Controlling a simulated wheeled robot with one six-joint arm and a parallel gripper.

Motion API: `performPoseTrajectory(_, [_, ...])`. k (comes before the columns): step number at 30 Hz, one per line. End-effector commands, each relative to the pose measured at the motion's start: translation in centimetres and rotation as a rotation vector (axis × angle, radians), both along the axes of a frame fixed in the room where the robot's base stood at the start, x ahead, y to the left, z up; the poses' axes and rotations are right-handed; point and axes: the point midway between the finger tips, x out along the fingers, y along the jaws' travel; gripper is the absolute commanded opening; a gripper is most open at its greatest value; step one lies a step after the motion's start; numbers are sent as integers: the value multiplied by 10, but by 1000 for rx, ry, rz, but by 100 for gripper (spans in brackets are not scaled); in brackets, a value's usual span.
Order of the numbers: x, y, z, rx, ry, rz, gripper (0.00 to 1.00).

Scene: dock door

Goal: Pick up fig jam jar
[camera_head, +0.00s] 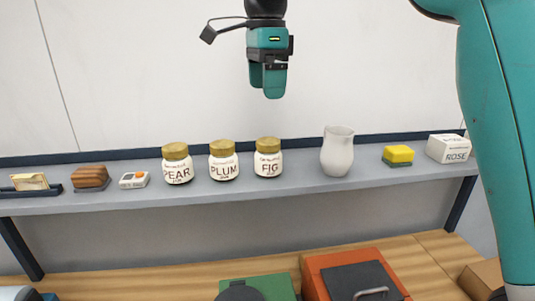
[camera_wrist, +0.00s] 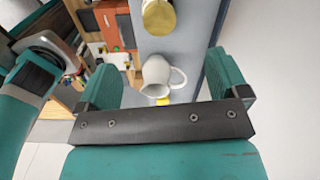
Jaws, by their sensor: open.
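The fig jam jar (camera_head: 268,160) is a white jar with a gold lid and the word FIG on its label. It stands upright on the grey shelf, rightmost of three like jars. A gold-lidded jar (camera_wrist: 158,16) at the top edge of the wrist view is partly cut off, and its label does not show. My gripper (camera_head: 273,92) hangs above the shelf, over the fig jar in the picture and apart from it. In the wrist view my gripper (camera_wrist: 168,85) has its fingers wide apart with nothing held; a white pitcher shows between them.
The plum jar (camera_head: 223,162) and pear jar (camera_head: 177,166) stand left of the fig jar. A white pitcher (camera_head: 337,152) stands to its right, with a bare stretch of shelf (camera_head: 302,168) between. A sponge (camera_head: 398,155) and rose box (camera_head: 448,149) are farther right.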

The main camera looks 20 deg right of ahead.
Motion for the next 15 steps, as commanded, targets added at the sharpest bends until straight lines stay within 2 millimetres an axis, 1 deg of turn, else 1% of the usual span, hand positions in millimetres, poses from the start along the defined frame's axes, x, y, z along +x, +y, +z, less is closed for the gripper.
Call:
performPoseTrajectory(1, [0, 0, -19, 0, 0, 2, 93])
performPoseTrajectory(12, [0, 0, -79, 0, -2, 6, 93])
performPoseTrajectory(15, [0, 0, -92, 0, -2, 5, 93])
